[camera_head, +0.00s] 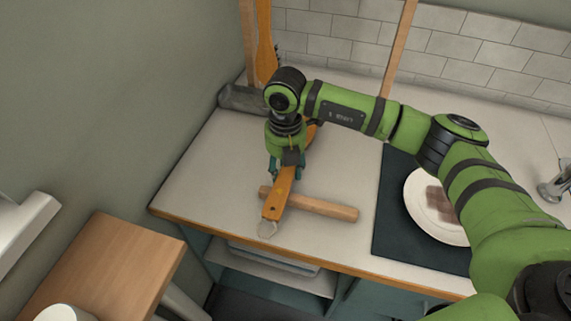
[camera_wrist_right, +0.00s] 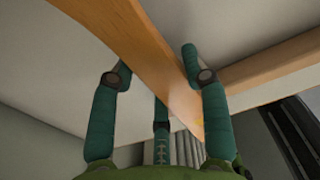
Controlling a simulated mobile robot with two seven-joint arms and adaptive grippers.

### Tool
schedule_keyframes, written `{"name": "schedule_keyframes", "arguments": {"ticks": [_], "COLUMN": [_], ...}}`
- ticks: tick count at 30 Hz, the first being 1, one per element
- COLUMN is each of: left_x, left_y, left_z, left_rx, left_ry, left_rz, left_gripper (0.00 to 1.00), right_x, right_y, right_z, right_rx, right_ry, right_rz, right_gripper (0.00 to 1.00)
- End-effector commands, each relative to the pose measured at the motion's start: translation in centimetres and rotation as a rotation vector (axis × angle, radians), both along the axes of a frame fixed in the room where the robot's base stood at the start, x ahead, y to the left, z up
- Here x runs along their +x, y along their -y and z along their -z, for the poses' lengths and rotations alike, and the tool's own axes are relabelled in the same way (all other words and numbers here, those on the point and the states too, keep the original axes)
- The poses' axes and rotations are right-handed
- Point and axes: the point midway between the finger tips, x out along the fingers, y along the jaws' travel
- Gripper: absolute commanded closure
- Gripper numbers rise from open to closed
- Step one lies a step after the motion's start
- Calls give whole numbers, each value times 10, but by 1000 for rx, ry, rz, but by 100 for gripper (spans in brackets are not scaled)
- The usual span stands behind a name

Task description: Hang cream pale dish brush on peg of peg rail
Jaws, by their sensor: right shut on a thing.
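My right gripper (camera_head: 281,172) points down over the counter and is shut on a flat orange-brown wooden handle (camera_head: 278,200). The handle slants, with a hole near its front end and a small pale tip (camera_head: 267,229) there. In the right wrist view the handle (camera_wrist_right: 150,60) runs between the teal fingers (camera_wrist_right: 157,64). Bristles cannot be made out, so I cannot confirm this is the cream pale dish brush. A wooden upright (camera_head: 399,48) rises at the back; no pegs of the peg rail show. My left gripper is not in view.
A wooden rod (camera_head: 325,207) crosses beside the handle; contact is unclear. A dark grey block (camera_head: 240,98) and an orange long-handled thing (camera_head: 265,45) stand at the back left. A white plate (camera_head: 425,221) sits on a dark mat (camera_head: 397,240) at right.

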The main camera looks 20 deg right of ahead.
Motion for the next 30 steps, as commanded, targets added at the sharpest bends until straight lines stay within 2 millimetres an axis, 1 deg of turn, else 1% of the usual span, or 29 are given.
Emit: {"name": "schedule_keyframes", "arguments": {"ticks": [5, 8, 9, 10, 22, 26, 27, 30], "left_x": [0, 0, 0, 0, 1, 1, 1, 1], "left_y": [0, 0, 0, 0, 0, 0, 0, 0], "left_z": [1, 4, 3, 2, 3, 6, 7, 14], "left_rx": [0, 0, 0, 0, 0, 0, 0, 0], "left_ry": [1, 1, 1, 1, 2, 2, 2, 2], "left_rz": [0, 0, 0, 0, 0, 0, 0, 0], "left_gripper": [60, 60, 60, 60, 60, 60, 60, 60], "right_x": [0, 0, 0, 0, 1, 1, 1, 2], "right_y": [0, 0, 0, 0, 0, 0, 0, -7], "right_z": [0, 3, 2, 2, 2, -14, -21, -37], "right_rx": [1, 1, 1, 1, 1, 2, 2, 3], "right_ry": [2, 2, 2, 2, 2, 5, 6, 7], "right_rz": [0, 0, 0, 0, 0, 0, 0, -2], "right_gripper": [90, 90, 42, 30, 30, 30, 30, 30]}}
